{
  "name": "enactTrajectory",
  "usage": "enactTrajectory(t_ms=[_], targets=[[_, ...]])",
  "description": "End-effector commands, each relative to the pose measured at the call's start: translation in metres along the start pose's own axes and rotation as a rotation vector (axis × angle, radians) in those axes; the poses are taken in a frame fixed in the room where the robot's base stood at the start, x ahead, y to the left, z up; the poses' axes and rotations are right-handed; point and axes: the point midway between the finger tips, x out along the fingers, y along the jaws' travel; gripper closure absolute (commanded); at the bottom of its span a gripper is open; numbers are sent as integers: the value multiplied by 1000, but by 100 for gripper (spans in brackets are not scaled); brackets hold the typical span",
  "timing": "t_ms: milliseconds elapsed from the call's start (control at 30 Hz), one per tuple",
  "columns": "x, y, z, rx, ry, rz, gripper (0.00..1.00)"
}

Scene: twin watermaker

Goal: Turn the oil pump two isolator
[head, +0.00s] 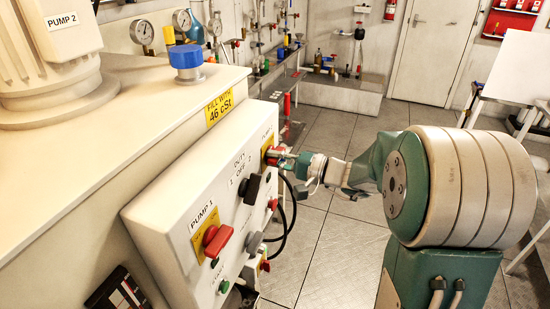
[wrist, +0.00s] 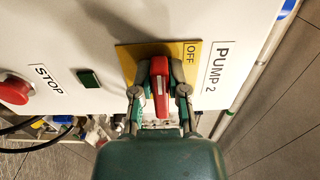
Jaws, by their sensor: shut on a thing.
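The pump two isolator is a red handle (wrist: 160,84) on a yellow plate (wrist: 128,57) marked OFF, beside a PUMP 2 label (wrist: 216,68). In the wrist view the handle lies between the two fingers of my gripper (wrist: 160,92), which is shut on it. The handle runs up and down in that picture. In the head view my gripper (head: 287,161) reaches the far end of the white panel, at the isolator's yellow plate (head: 267,148). My gripper hides most of the handle there.
The white control panel (head: 170,212) also carries the pump 1 isolator (head: 217,241), a black duty selector (head: 249,187) and a grey knob (head: 255,243). The wrist view shows a red stop button (wrist: 14,89) and a green button (wrist: 89,79). Black cables (head: 292,213) hang near the gripper. Tiled floor (head: 325,240) is open to the right.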

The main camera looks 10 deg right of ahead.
Motion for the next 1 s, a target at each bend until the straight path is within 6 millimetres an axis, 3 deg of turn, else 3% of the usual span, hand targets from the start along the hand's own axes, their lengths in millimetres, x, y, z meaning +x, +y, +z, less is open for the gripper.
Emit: enactTrajectory(t_ms=[567,600,633,667,1000], targets=[[0,6,2,-19,-4,11,100],[0,6,2,-19,-4,11,63],[0,6,2,-19,-4,11,49],[0,6,2,-20,-4,11,46],[-1,3,1,-24,-1,5,46]])
